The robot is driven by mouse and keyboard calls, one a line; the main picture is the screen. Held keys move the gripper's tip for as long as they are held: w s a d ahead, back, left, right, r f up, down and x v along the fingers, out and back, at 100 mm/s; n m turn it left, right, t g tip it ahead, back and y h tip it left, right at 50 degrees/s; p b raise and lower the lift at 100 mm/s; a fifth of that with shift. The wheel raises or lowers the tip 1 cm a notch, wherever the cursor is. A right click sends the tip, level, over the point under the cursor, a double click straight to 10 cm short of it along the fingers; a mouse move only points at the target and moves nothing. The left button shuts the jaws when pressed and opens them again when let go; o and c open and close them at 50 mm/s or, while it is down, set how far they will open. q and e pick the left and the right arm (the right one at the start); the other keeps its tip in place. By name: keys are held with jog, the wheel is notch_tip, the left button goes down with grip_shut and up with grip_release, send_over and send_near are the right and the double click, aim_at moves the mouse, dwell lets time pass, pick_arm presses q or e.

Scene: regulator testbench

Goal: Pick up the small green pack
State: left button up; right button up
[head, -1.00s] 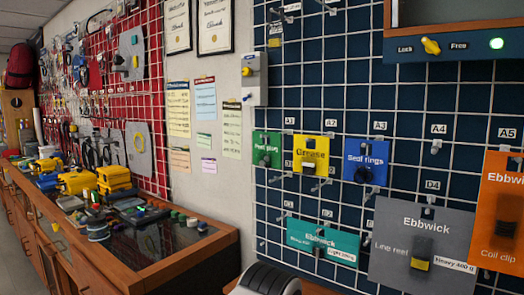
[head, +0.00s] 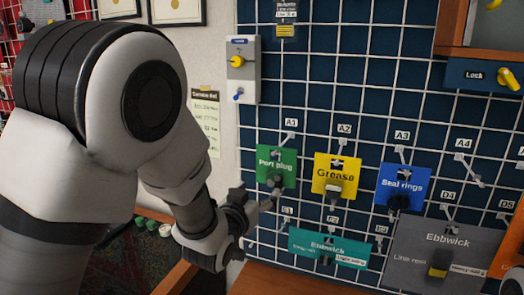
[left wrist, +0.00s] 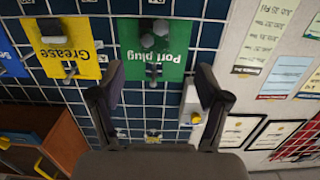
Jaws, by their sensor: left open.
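The small green pack (head: 277,160), labelled "Port plug", hangs on a hook under tag A1 on the dark blue grid panel. My left gripper (head: 270,196) reaches in from the left, open, just in front of the pack's lower part in the head view. In the left wrist view the picture is turned over; the green pack (left wrist: 152,50) shows beyond and between the two spread fingers (left wrist: 160,88), with grey knobs on its face. I cannot tell whether a finger touches it.
A yellow Grease pack (head: 337,172) hangs right of the green one, then a blue Seal rings pack (head: 403,180). A teal pack (head: 328,250) hangs below, a grey Ebbwick pack (head: 440,250) lower right. A white switch box (head: 242,75) is above left.

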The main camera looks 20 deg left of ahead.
aim_at(273, 174)
pick_arm(q)
jog(key=w+p, duration=0.1)
jog(key=w, duration=0.1)
jog(key=w+p, duration=0.2)
jog(key=w+r+p, duration=0.1)
jog(key=w, duration=0.2)
jog(key=shift+d+r+p, duration=0.1)
jog(key=shift+d+p, duration=0.2)
jog(key=shift+w+d, duration=0.15)
jog(key=shift+w, duration=0.2)
jog(key=shift+d, duration=0.2)
jog(key=shift+a, duration=0.1)
jog(key=c, duration=1.3)
